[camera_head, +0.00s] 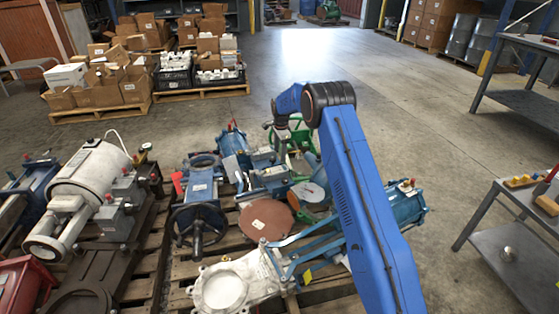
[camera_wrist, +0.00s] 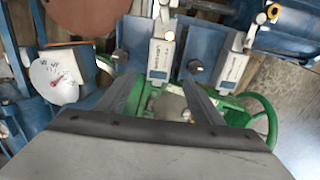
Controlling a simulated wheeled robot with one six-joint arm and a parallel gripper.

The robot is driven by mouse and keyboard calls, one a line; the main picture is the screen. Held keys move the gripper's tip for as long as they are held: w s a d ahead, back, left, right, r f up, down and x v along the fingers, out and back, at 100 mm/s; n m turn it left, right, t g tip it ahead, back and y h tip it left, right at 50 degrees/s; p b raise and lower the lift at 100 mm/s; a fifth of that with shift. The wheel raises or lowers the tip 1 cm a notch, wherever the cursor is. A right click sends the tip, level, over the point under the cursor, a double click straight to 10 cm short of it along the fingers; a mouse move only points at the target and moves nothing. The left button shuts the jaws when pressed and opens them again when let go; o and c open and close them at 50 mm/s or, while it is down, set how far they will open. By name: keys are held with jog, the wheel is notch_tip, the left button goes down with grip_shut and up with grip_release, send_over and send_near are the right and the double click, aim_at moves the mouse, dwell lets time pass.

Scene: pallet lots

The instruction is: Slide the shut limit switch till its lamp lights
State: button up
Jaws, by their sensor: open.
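Two grey limit switch boxes with white labels show in the wrist view, a left switch (camera_wrist: 159,58) and a right switch (camera_wrist: 233,66). The label print is too small to tell which is the shut one. Each has a roller lever at its top. A small pale-amber spot shows at the left switch's upper end; I cannot tell if it is a lit lamp. My gripper (camera_wrist: 159,88) is open and empty, its fingers spread below the left switch. In the head view the gripper end is small and partly hidden among the valve parts.
A green handwheel (camera_wrist: 263,118) lies close at the right finger. A white dial (camera_wrist: 54,82) and a brown disc (camera_wrist: 85,14) are at left. In the head view, pallets of valves crowd the front, a steel bench (camera_head: 519,262) stands right, and open floor (camera_head: 380,85) lies behind.

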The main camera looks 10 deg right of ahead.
jog(key=shift+s+r, duration=0.1)
jog(key=shift+r, duration=1.55)
jog(key=shift+r, duration=0.1)
jog(key=s+d+r+n+t, duration=0.1)
jog(key=s+r+n, duration=0.1)
jog(key=s+r, duration=0.65)
jog(key=s+d+r+n, duration=0.15)
jog(key=s+r, duration=0.35)
jog(key=r, duration=0.6)
jog(key=s+d+r+n, duration=0.1)
jog(key=s+r+n, duration=0.1)
jog(key=s+r, duration=0.45)
jog(key=s+d+r+n, duration=0.15)
jog(key=s+r, duration=0.25)
jog(key=s, duration=0.6)
jog(key=s+r+n+t, duration=0.1)
jog(key=s+r+n, duration=0.1)
jog(key=s, duration=0.9)
jog(key=s+r+n+t, duration=0.1)
jog(key=s+r+n, duration=0.1)
jog(key=s, duration=0.8)
jog(key=s+d+f+n, duration=0.1)
jog(key=s+f+n, duration=0.1)
jog(key=s, duration=0.8)
jog(key=s+f+n, duration=0.2)
jog(key=s+f, duration=0.3)
jog(key=s, duration=0.6)
jog(key=shift+d+f+n+t, duration=0.2)
jog(key=shift+d+n+t, duration=0.15)
jog(key=shift+n+t, duration=0.05)
